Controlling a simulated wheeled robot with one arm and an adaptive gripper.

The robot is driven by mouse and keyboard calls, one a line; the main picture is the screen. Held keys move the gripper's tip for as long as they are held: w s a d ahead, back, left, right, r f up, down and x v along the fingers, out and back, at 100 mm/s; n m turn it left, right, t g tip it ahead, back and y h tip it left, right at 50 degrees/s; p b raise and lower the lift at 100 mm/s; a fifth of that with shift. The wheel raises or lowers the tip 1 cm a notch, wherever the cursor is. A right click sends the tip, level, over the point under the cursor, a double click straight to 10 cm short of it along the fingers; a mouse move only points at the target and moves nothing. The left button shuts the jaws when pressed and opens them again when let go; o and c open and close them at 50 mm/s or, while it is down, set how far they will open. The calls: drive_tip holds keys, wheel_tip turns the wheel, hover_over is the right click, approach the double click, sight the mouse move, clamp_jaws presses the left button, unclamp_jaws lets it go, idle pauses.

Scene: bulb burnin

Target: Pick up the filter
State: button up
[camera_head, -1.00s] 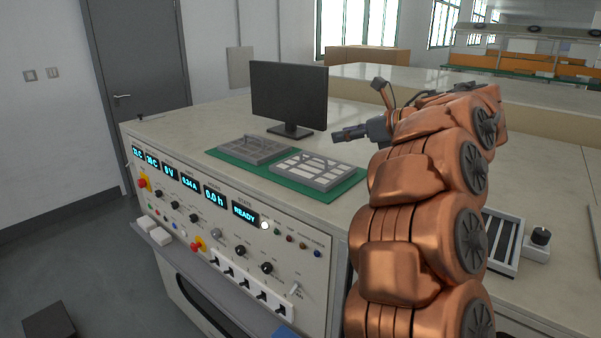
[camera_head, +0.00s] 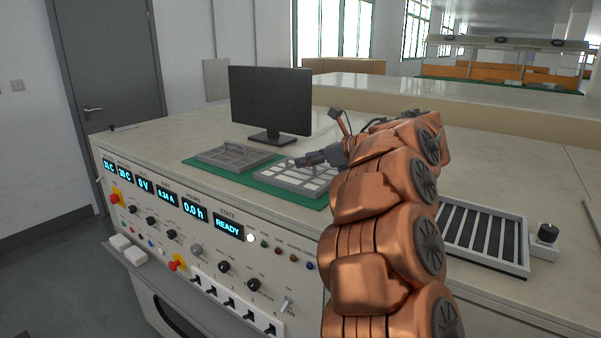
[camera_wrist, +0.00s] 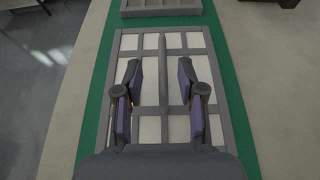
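A grey frame with white panels (camera_head: 283,181) lies flat on a green mat (camera_head: 308,200) on the bench top. A similar grey frame (camera_head: 243,155) lies to its left on the mat; a raised handle shows on it. A grey frame with dark slats (camera_head: 466,231) lies on the bench to the right of my arm. I cannot tell for sure which one is the filter. My gripper (camera_wrist: 162,78) is open and empty, above the white-panelled frame, which shows between and around its fingers in the wrist view (camera_wrist: 176,42). In the head view my gripper (camera_head: 312,158) is seen from the side.
A black monitor (camera_head: 270,100) stands behind the mat. The bench front is a control panel with displays, one reading READY (camera_head: 228,226), and knobs. A small black-topped knob box (camera_head: 546,238) is beside the slatted frame. Bare bench top lies behind my arm.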

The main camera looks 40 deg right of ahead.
drive_tip(key=shift+p+x, duration=0.45)
drive_tip(key=shift+x, duration=1.2)
drive_tip(key=shift+d, duration=0.15)
drive_tip(key=shift+c, duration=0.2)
clamp_jaws()
